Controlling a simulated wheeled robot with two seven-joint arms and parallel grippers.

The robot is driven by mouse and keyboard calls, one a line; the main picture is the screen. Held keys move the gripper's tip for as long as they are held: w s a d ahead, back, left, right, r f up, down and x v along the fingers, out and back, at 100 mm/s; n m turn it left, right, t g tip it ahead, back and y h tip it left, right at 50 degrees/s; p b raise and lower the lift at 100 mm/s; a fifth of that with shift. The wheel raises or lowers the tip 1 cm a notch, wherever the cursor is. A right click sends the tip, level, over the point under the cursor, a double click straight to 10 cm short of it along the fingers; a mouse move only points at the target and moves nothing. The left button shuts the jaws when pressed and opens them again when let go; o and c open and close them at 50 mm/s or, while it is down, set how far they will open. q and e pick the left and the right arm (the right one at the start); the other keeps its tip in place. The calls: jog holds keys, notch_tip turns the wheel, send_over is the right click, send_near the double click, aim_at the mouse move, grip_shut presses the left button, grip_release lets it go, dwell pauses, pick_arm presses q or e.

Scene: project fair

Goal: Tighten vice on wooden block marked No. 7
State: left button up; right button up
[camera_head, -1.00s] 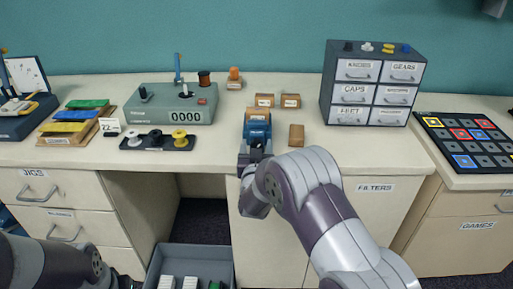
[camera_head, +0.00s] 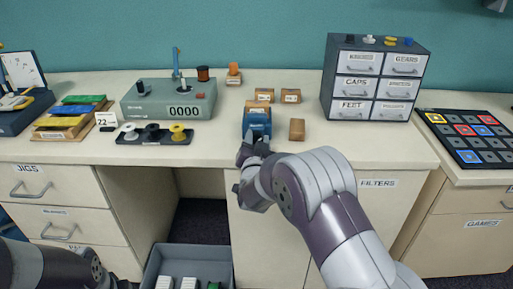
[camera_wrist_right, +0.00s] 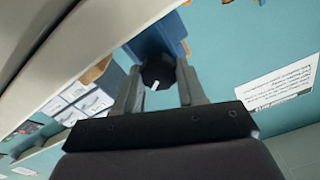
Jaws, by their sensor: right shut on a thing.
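The blue vice (camera_head: 256,122) stands near the front edge of the worktop, and its blue body also shows in the wrist view (camera_wrist_right: 152,42). A wooden block (camera_head: 258,106) shows at the top of the vice; its marking is not readable. My right gripper (camera_head: 254,145) is in front of the vice. In the wrist view its two fingers are shut on the vice's dark round knob (camera_wrist_right: 157,71), which carries a white mark. My left forearm shows at the lower left; its gripper is out of view.
Loose wooden blocks lie behind the vice (camera_head: 290,96) and to its right (camera_head: 297,129). A counter box (camera_head: 170,98) reading 0000 and a spool tray (camera_head: 153,136) stand left. A drawer cabinet (camera_head: 376,77) stands right. A grey bin (camera_head: 190,256) is below.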

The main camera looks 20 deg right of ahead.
jog(key=m+b, duration=0.6)
jog(key=b, duration=0.1)
jog(key=f+m+b, duration=0.1)
jog(key=m+b, duration=0.2)
jog(key=shift+d, duration=0.1)
jog(key=m+b, duration=1)
jog(key=b, duration=0.1)
jog(key=shift+f+b, duration=0.15)
jog(key=shift+b, duration=0.15)
jog(key=m+b, duration=0.4)
jog(key=m, duration=0.1)
jog(key=shift+m, duration=0.3)
jog(key=m+b, duration=0.4)
jog(key=m, duration=0.1)
jog(key=shift+a, duration=0.2)
jog(key=m+b, duration=0.3)
jog(key=m, duration=0.2)
jog(key=shift+m, duration=0.4)
jog(key=m+b, duration=0.1)
jog(key=m, duration=0.1)
jog(key=m+b, duration=0.1)
jog(key=m, duration=0.1)
jog(key=shift+a+r+m, duration=0.15)
jog(key=shift+r+m, duration=0.05)
jog(key=shift+m, duration=0.2)
jog(key=shift+r, duration=0.1)
